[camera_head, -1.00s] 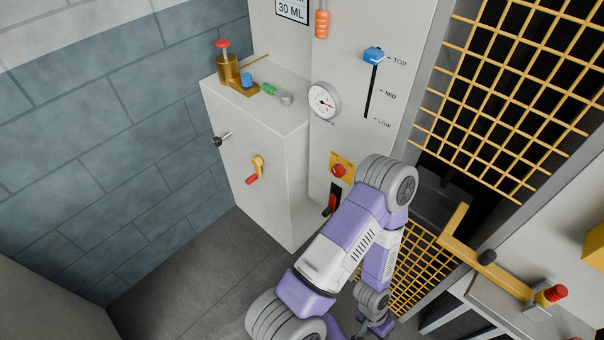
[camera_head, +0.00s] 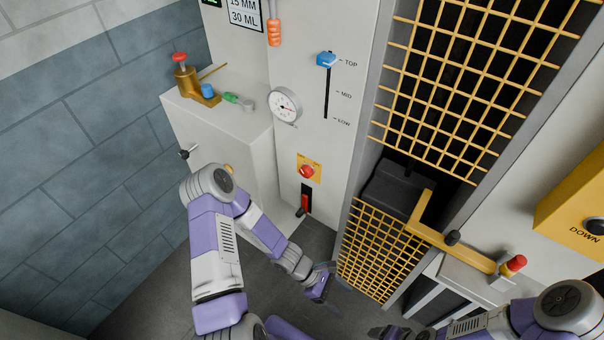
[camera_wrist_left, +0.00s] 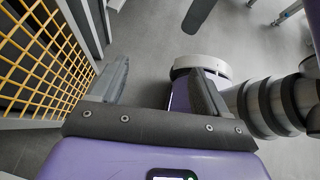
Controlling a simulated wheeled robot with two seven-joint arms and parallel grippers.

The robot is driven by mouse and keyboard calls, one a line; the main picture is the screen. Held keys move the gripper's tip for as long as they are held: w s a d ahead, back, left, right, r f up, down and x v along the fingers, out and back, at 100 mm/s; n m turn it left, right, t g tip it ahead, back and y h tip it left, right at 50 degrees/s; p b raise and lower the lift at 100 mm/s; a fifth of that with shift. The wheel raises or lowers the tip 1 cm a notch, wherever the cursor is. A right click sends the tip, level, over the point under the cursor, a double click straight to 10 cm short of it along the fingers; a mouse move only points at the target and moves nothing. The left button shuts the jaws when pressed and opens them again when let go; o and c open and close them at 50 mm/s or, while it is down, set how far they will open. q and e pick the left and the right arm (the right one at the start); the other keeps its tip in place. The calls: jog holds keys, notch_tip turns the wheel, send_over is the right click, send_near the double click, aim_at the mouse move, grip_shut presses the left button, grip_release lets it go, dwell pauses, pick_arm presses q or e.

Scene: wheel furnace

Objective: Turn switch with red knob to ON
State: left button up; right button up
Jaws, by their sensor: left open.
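A switch with a red handle in a black slot (camera_head: 306,198) is on the grey panel below a red push button (camera_head: 307,171) on a yellow plate. I read no ON mark there. A yellow crank (camera_head: 228,168) on the cabinet front is mostly hidden behind my left arm. My left gripper (camera_head: 328,284) is below and right of the red switch, apart from it, above the floor. In the left wrist view, its fingers (camera_wrist_left: 160,80) stand apart with nothing between them. My right gripper (camera_head: 388,332) shows only partly at the bottom edge; its opening is unclear.
A yellow lever with a red knob (camera_head: 515,265) juts out at the right, near my right arm. Yellow mesh (camera_head: 382,245) stands right of my left gripper. A blue slider (camera_head: 326,59) and dial (camera_head: 285,105) are higher up. Floor is clear below the cabinet (camera_head: 245,150).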

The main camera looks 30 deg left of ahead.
pick_arm(q)
jog(key=w+a+r+n+t+h, duration=0.1)
jog(key=w+a+r+n+t, duration=0.4)
jog(key=w+n+t, duration=0.35)
jog(key=n+t+y+p, duration=0.2)
jog(key=n+t+y, duration=0.8)
jog(key=n, duration=0.6)
send_near(304, 175)
jog(key=w+r+g, duration=0.1)
jog(key=w, duration=0.1)
jog(key=shift+y, duration=0.5)
jog(key=w+b, duration=0.1)
jog(key=w, duration=0.2)
jog(key=w+d+b, duration=0.1)
jog(key=w, duration=0.2)
jog(key=shift+r, duration=0.15)
jog(key=shift+w+d, duration=0.1)
jog(key=shift+w, duration=0.6)
jog(key=shift+r, duration=0.1)
